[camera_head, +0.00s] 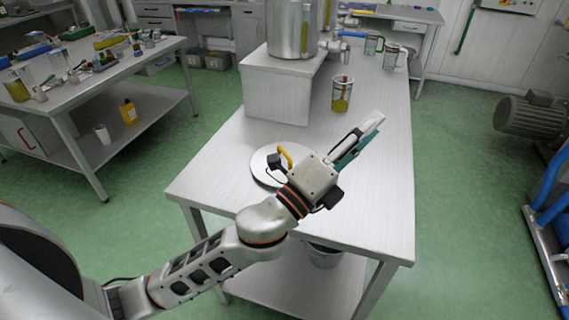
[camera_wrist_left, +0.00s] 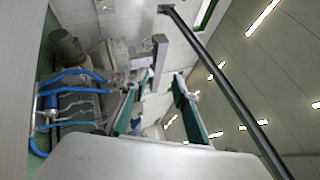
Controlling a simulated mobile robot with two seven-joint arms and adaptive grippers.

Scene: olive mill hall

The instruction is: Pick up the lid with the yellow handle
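The lid (camera_head: 262,162) is a round, pale metal disc with a yellow handle (camera_head: 286,156). It lies flat on the near part of the steel table (camera_head: 222,175). My left gripper (camera_head: 366,134) is above the table, to the right of the lid, and points right and away from it. Its wrist hides the lid's right part. In the left wrist view the two teal-padded fingers (camera_wrist_left: 158,88) stand apart with nothing held between them. The lid is not in that view. My right gripper is in neither view.
A steel vessel (camera_head: 293,28) with a tap stands on a raised block (camera_head: 275,88) at the table's back. A jar with yellow-green liquid (camera_head: 342,94) stands beside the block; glass mugs (camera_head: 391,56) are farther back. The table's right front is clear.

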